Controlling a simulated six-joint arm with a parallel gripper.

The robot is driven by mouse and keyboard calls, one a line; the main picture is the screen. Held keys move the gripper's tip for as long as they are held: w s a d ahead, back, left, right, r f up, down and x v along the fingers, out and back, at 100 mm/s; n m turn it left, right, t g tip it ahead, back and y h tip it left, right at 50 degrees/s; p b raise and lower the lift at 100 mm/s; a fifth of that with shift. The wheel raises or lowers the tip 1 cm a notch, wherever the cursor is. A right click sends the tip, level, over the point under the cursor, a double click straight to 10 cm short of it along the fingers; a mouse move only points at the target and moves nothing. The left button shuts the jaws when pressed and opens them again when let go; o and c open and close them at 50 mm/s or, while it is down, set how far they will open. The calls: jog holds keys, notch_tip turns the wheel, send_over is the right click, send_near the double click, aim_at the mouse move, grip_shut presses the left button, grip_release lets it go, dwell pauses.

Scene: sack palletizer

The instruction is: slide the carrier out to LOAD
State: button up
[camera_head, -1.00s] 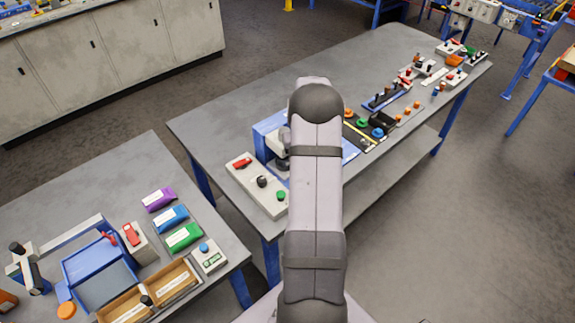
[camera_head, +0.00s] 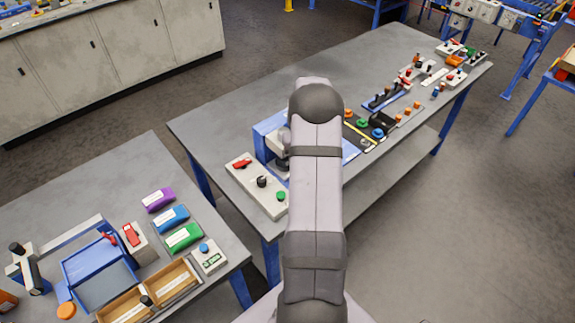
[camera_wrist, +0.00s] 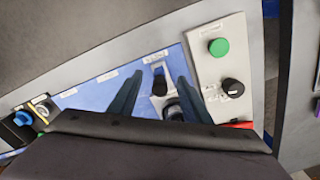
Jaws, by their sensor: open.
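My gripper (camera_wrist: 160,76) is open in the wrist view, its two dark fingers apart over the blue station base (camera_wrist: 90,98). Between and beyond the fingertips is a black knob or handle (camera_wrist: 159,85) on a small pale grey piece, which looks like the carrier. I cannot tell whether the fingers touch it. A dark round part (camera_wrist: 173,110) sits nearer the palm. White labels lie on the blue base, too small to read. In the head view my arm hides the gripper and most of the station; a blue frame (camera_head: 262,140) shows beside it.
A pale control box (camera_wrist: 208,88) with a green button, black knob and red switch stands right of the fingers; it also shows in the head view (camera_head: 247,180). Knobs and small fixtures crowd the bench to the right of my arm. The bench's back left (camera_head: 215,118) is bare.

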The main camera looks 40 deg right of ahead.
jog(key=shift+r, duration=0.15)
jog(key=shift+r+p, duration=1.7)
jog(key=shift+r, duration=0.4)
jog(key=shift+r, duration=0.1)
jog(key=shift+r+p, duration=1.3)
jog(key=shift+r, duration=0.4)
